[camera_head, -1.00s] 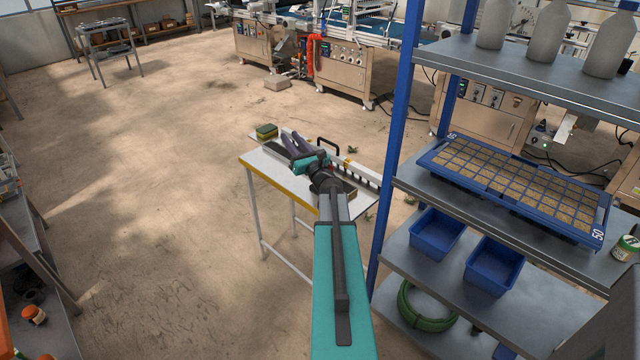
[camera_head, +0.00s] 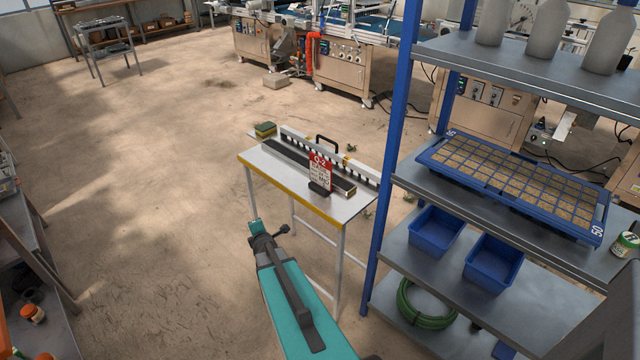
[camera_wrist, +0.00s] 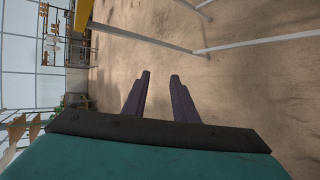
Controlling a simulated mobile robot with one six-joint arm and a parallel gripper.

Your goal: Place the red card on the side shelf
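The red card (camera_head: 320,168), red on top with a white printed lower part, stands upright in a small black base on the small white table (camera_head: 262,170). It is at the table's right half, in front of the dark rail. My gripper (camera_wrist: 160,76) shows in the wrist view with its two purple fingers apart and nothing between them. In the head view my arm's end is left of and below the table's front edge, apart from the card; the fingers are hidden there. A blue-post shelf unit (camera_head: 398,180) stands right of the table.
The shelf unit's middle level holds a blue seed tray (camera_head: 600,234); below are blue bins (camera_head: 436,232) and a green hose coil (camera_head: 426,318). A sponge (camera_head: 265,129) and a toothed bar (camera_head: 300,142) lie on the table. Another shelf (camera_head: 30,250) stands at the left edge. The floor between is clear.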

